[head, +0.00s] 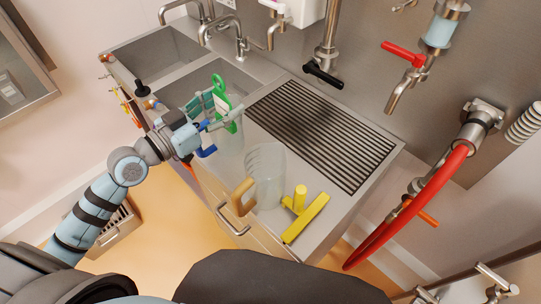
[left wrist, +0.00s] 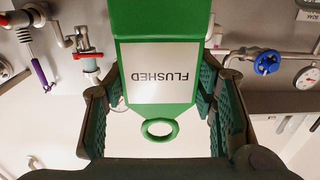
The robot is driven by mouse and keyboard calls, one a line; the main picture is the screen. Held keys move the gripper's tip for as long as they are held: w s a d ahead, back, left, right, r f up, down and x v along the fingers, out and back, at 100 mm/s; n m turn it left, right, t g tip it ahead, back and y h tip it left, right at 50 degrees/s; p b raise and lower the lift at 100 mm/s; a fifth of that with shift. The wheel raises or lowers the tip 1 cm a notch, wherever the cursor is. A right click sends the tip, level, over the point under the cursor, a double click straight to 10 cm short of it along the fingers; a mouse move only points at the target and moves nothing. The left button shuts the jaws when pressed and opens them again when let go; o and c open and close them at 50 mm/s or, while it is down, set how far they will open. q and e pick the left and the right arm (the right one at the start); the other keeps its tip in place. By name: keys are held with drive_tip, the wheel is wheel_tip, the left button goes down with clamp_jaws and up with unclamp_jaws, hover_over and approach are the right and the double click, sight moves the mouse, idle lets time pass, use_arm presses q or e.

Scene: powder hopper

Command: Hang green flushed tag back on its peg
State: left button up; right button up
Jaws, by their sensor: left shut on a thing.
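The green tag (head: 219,92) is held up over the counter by the sinks in the head view. My left gripper (head: 214,107) is shut on it. In the left wrist view the tag (left wrist: 158,72) fills the middle, between the gripper's fingers (left wrist: 155,92). It has a white panel reading FLUSHED, upside down in that picture, and its ring-shaped hole is toward the camera. I cannot make out the tag's peg in either view. My right gripper is not in view.
A clear jug (head: 266,170) with a tan handle stands on the counter near a yellow T-shaped piece (head: 305,215). A black drain grate (head: 320,130) lies behind. Two sinks, taps and a red hose (head: 440,195) surround it. The left wrist view shows a blue valve wheel (left wrist: 266,62).

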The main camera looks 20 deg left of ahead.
use_arm(q)
drive_tip(key=shift+w, duration=0.25)
drive_tip(key=f+b, duration=0.2)
drive_tip(key=s+f+b, duration=0.1)
drive_tip(key=f+b, duration=0.4)
drive_tip(key=shift+s+f, duration=0.1)
drive_tip(key=shift+s, duration=0.15)
wheel_tip(320, 180, down, 8)
drive_tip(key=b, duration=1.2)
hover_over(235, 174)
wheel_tip(235, 174, down, 4)
drive_tip(key=shift+f, duration=0.25)
drive_tip(key=shift+w+r+p, duration=0.1)
drive_tip(key=shift+r+p, duration=0.05)
drive_tip(key=shift+p, duration=0.2)
drive_tip(key=o, duration=1.1)
